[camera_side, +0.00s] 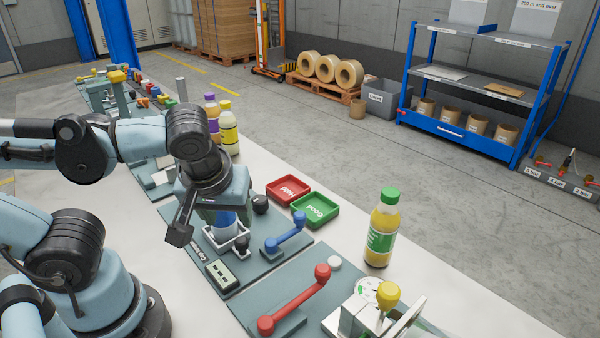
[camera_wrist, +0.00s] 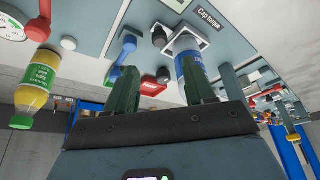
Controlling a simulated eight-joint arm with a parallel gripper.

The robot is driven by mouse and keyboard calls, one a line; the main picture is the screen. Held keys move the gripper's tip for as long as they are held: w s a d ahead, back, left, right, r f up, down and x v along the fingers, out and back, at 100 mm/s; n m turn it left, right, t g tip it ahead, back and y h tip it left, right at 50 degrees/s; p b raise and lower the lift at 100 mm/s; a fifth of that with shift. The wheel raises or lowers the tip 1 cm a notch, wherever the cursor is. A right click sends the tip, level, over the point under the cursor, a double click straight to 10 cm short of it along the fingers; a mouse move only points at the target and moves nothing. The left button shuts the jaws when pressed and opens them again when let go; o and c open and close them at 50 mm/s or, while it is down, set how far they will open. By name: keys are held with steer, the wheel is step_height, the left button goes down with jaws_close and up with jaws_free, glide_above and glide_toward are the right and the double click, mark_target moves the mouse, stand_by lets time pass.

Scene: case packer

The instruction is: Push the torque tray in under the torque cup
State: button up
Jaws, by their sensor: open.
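The torque tray appears to be the white square frame (camera_side: 238,248) on the grey-green station plate; it shows in the wrist view (camera_wrist: 205,46) near the "Cap torque" label. A blue cylinder (camera_wrist: 193,76), which looks like the torque cup, overlaps the tray in both views; I cannot tell the gap between them. It also shows in the side view (camera_side: 226,219), partly hidden by my wrist.
A blue lever (camera_side: 287,232) stands right of the tray, with a red lever (camera_side: 295,300) nearer. A red tray (camera_side: 288,190) and a green tray (camera_side: 316,208) lie behind. A juice bottle with green cap (camera_side: 382,228) stands farther right. A grey display box (camera_side: 221,274) is in front.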

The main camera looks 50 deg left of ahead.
mark_target(240, 240)
steer(key=shift+x, duration=5.35)
jaws_close()
